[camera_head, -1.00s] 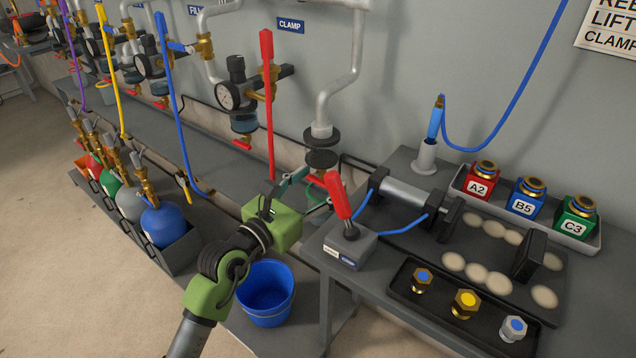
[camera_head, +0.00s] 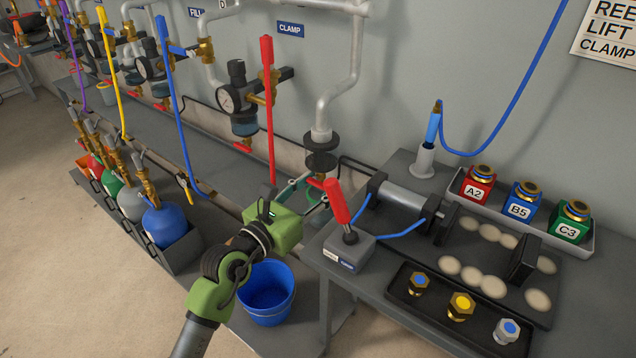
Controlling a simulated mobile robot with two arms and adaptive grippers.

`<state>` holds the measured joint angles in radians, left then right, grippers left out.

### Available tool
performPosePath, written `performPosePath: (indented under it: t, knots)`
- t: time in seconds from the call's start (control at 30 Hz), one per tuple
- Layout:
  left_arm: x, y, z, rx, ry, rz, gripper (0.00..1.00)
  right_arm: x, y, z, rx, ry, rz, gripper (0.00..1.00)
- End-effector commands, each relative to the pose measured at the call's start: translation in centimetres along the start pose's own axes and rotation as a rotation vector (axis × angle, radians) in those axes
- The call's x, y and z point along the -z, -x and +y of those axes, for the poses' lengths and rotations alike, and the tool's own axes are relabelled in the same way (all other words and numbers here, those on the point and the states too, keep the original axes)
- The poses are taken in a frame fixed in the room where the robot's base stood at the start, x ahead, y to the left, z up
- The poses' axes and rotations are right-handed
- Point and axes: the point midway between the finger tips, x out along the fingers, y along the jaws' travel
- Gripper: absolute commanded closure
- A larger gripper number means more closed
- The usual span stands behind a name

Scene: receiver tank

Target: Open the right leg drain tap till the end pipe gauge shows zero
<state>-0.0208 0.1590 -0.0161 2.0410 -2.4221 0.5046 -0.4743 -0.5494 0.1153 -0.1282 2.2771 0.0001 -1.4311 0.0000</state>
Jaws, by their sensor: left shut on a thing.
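The right leg is the grey pipe (camera_head: 321,118) that comes down the wall to black flanges (camera_head: 320,150). Just below them, a small red-handled drain tap (camera_head: 318,179) shows, partly hidden by my fingers and a red lever. My left gripper (camera_head: 310,192), with a green body, reaches up to the tap and is shut on it; the exact grip is hard to see. A round gauge (camera_head: 227,100) sits on the regulator left of the leg, its reading too small to tell. I cannot tell whether it is the end pipe gauge. My right gripper is out of view.
A blue bucket (camera_head: 266,296) stands below my left arm. A red lever (camera_head: 336,202) on a grey box (camera_head: 348,248) stands close right of the gripper. The bench (camera_head: 385,262) holds a cylinder, blocks and fittings. Gas bottles (camera_head: 165,224) stand at left.

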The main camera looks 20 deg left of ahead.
Motion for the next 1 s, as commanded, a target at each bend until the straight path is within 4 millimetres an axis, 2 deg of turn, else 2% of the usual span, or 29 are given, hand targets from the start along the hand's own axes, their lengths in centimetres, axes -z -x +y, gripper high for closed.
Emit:
performPosePath:
  t: [0.13, 0.17, 0.2, 0.23, 0.53, 0.67, 0.77, 1.0]
  knots:
    - [0.0, 0.0, 0.0, 0.000, 0.005, -0.001, 0.82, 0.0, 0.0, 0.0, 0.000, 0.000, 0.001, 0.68]
    - [0.0, 0.0, 0.0, 0.000, 0.005, -0.001, 0.58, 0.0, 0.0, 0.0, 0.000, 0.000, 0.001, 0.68]
    - [0.0, 0.0, 0.0, 0.000, 0.005, -0.001, 0.48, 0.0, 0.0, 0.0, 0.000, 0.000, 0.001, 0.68]
    - [0.0, 0.0, 0.0, 0.000, 0.005, -0.001, 0.43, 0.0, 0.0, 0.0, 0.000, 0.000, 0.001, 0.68]
    - [0.0, 0.0, 0.0, 0.000, 0.003, -0.001, 0.43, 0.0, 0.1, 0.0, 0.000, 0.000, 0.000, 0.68]
    - [0.1, 0.7, 0.0, -0.001, 0.002, 0.001, 0.43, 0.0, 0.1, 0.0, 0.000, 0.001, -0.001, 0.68]
    - [0.2, 2.1, 0.0, -0.001, 0.003, 0.002, 0.43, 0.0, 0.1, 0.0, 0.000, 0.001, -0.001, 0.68]
    - [0.3, 7.3, 0.0, -0.001, 0.001, 0.005, 0.43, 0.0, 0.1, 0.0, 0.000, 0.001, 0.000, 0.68]
